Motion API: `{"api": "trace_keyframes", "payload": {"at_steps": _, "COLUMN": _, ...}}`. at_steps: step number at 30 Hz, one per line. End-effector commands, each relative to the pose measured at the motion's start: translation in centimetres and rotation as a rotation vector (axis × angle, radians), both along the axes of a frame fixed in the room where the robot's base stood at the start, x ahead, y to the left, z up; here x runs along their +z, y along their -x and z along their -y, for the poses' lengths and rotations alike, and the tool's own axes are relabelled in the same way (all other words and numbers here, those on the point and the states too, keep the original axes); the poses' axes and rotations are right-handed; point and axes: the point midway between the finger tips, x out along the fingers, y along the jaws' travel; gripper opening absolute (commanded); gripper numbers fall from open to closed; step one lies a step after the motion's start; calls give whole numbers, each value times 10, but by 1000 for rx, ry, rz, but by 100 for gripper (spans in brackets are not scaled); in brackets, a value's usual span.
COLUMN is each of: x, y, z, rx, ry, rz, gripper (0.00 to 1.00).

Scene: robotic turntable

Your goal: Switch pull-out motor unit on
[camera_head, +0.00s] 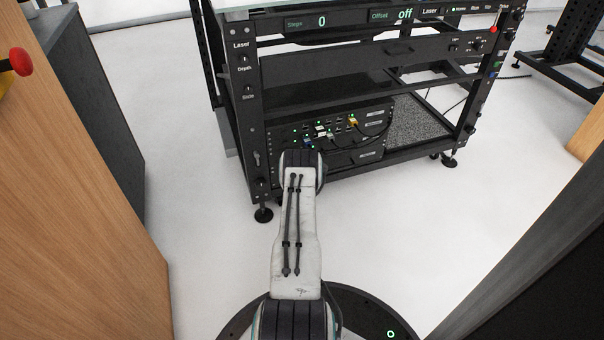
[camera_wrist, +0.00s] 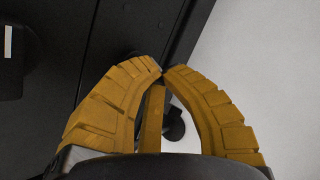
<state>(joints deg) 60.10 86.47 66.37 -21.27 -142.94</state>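A black rack (camera_head: 375,85) stands ahead in the head view, with shelves, lit readouts and control posts. Its left post (camera_head: 246,98) carries small knobs labelled Laser and Depth, with a small silver lever lower down. No part is legibly labelled as the motor unit or its switch. In the wrist view, my gripper (camera_wrist: 162,74) has two ridged yellow fingers with their tips together. A narrow yellow strip shows between them; I cannot tell what it is. The tips are close to a dark rack surface (camera_wrist: 115,35). In the head view my arm hides the gripper.
A cabled black unit (camera_head: 340,140) sits low in the rack. A red button (camera_head: 494,29) is on the right post. A wooden cabinet (camera_head: 70,170) stands left, and a dark panel (camera_head: 540,260) right. White floor (camera_head: 420,220) is clear between them.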

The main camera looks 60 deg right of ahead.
Motion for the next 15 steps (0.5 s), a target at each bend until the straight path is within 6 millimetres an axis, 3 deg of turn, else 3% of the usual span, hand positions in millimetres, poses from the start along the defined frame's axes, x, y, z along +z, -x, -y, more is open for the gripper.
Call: {"api": "trace_keyframes", "payload": {"at_steps": 15, "x": 0, "y": -5, "z": 4, "rx": 2, "ry": 0, "rz": 1, "gripper": 0}}
